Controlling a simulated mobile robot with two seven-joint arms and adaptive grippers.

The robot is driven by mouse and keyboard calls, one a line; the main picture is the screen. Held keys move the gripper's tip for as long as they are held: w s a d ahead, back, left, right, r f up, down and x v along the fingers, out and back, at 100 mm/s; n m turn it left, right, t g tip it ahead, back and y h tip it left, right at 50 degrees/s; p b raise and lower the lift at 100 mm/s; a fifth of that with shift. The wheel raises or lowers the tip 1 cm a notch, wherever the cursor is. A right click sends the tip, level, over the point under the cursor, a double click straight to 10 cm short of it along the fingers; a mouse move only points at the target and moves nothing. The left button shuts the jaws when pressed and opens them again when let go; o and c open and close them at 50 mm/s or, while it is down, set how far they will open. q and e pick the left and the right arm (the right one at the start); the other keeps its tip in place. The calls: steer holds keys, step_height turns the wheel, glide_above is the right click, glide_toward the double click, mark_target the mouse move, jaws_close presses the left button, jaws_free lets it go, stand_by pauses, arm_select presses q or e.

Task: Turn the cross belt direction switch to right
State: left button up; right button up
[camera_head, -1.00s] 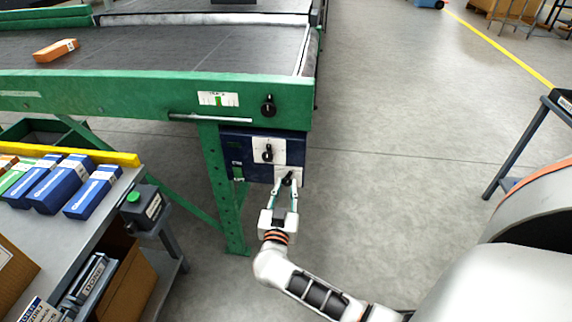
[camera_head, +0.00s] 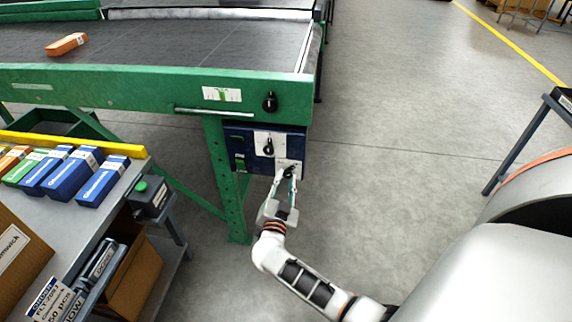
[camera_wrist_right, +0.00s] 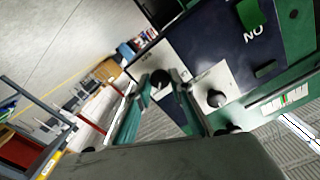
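A dark blue control box (camera_head: 238,136) hangs under the green conveyor frame in the head view. It carries an upper black rotary switch (camera_head: 268,147) on a white plate. A lower black switch knob (camera_wrist_right: 160,79) sits on another white plate (camera_head: 295,164). The labels are too small to read, so I cannot tell which is the cross belt direction switch. My right gripper (camera_head: 286,173) is at the lower knob, its fingertips drawn in on both sides of it; the fingers partly hide its pointer. The right wrist view shows this gripper (camera_wrist_right: 162,78) too. My left gripper is out of view.
Another black knob (camera_head: 270,102) is on the green frame (camera_head: 150,92) above the box. A workbench (camera_head: 80,225) with several small boxes and a green button unit (camera_head: 149,196) stands at the left. The floor right of the box is clear.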

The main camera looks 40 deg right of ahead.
steer(key=o, duration=0.4)
steer(key=v, duration=0.7)
steer(key=shift+a, duration=0.2)
